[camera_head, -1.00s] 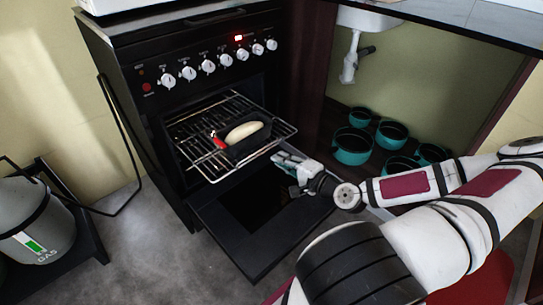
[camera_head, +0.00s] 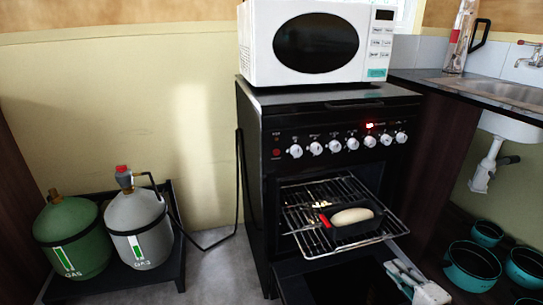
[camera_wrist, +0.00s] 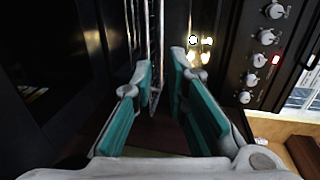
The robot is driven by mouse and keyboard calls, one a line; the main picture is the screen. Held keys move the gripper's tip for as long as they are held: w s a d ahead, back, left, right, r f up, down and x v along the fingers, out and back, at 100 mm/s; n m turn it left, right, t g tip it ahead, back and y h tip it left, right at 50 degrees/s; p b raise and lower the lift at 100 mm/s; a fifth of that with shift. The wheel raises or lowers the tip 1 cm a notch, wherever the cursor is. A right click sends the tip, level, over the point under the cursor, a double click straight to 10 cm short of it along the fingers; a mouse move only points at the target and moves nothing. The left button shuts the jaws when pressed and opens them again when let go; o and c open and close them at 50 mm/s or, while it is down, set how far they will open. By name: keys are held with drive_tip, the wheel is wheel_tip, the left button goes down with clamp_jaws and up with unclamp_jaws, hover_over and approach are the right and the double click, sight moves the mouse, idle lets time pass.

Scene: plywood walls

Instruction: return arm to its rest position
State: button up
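My gripper (camera_head: 408,277) is at the lower right of the head view, just right of the oven rack and over the open oven door (camera_head: 296,290). In the wrist view my gripper (camera_wrist: 163,80) has its two teal-padded fingers apart with nothing between them. Most of my arm is outside the head view.
The black oven (camera_head: 262,200) is open with its rack (camera_head: 315,246) pulled out. A dark pan (camera_head: 375,229) on it holds a pale loaf (camera_head: 352,217). A microwave (camera_head: 255,50) stands on top. Gas bottles (camera_head: 140,228) stand left; teal pots (camera_head: 472,266) sit right.

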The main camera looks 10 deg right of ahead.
drive_tip(key=s+a+f+n+g+y, duration=0.3)
drive_tip(key=a+f+n+g, duration=0.2)
drive_tip(key=f+g, duration=0.15)
drive_tip(key=s+d+r+n+g+h, duration=0.1)
drive_tip(key=s+r+n+g, duration=0.1)
drive_tip(key=s+n+g, duration=0.3)
drive_tip(key=s+a+r+n+g+h, duration=0.1)
drive_tip(key=a+r+g+h, duration=0.15)
drive_tip(key=r, duration=0.65)
drive_tip(key=s+a+r+n+g+h, duration=0.1)
drive_tip(key=s+r+n+g+h, duration=0.15)
drive_tip(key=r, duration=0.75)
drive_tip(key=s+a+r+n+y, duration=0.1)
drive_tip(key=s+a+r+n, duration=0.1)
drive_tip(key=s+a+r, duration=0.5)
drive_tip(key=s+a+r+n+y, duration=0.15)
drive_tip(key=s+a+r, duration=0.3)
drive_tip(key=a, duration=0.45)
wheel_tip(320, 180, up, 34)
drive_tip(key=t+p, duration=0.5)
drive_tip(key=p, duration=2.7)
drive_tip(key=shift+w+r+n, duration=0.15)
drive_tip(key=shift+n, duration=0.15)
